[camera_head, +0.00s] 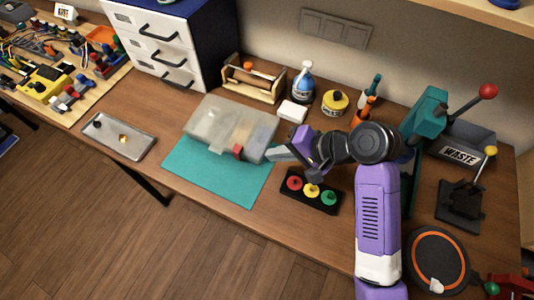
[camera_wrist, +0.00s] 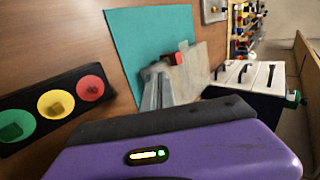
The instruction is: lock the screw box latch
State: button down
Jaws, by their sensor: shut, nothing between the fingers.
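The screw box (camera_head: 215,122) is a pale, translucent box at the back of a teal mat (camera_head: 205,178); its lid looks down. A small red latch (camera_head: 238,152) is on its front side, next to a pale tab. The red latch also shows in the wrist view (camera_wrist: 177,58), just beyond the fingers. Whether it is locked I cannot tell. My gripper (camera_head: 272,154) is shut and empty, to the right of the latch by the box's front right corner. In the wrist view the gripper's grey fingers (camera_wrist: 156,74) hide part of the box; contact is unclear.
A black panel with red, yellow and green buttons (camera_head: 312,209) lies just below my gripper. A metal tray (camera_head: 118,139) is at left. A white block (camera_head: 292,111), blue bottle (camera_head: 302,82) and wooden caddy (camera_head: 253,84) stand behind. The mat's front is clear.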

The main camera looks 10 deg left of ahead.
jog(key=v, duration=0.5)
jog(key=shift+d+r, duration=0.1)
jog(key=shift+r, duration=0.05)
dwell(0.4)
jog(key=w+d+r+t+h, duration=0.1)
jog(key=w+d+r+t, duration=0.3)
jog(key=w+t, duration=0.4)
jog(key=s+d+f+t+h+b, duration=0.1)
jog(key=s+d+f+t+h, duration=0.1)
jog(key=s+d+t+h, duration=0.35)
jog(key=s+d+n, duration=0.1)
jog(key=s+d, duration=0.1)
jog(key=s, duration=0.9)
jog(key=s+d+f+n+g+h+b, duration=0.1)
jog(key=s+d, duration=0.2)
jog(key=s, duration=0.8)
jog(key=s+d+n+h, duration=0.1)
jog(key=s+d, duration=0.2)
jog(key=s, duration=0.8)
jog(key=shift+f+n+g, duration=0.3)
jog(key=shift+f+g, duration=0.05)
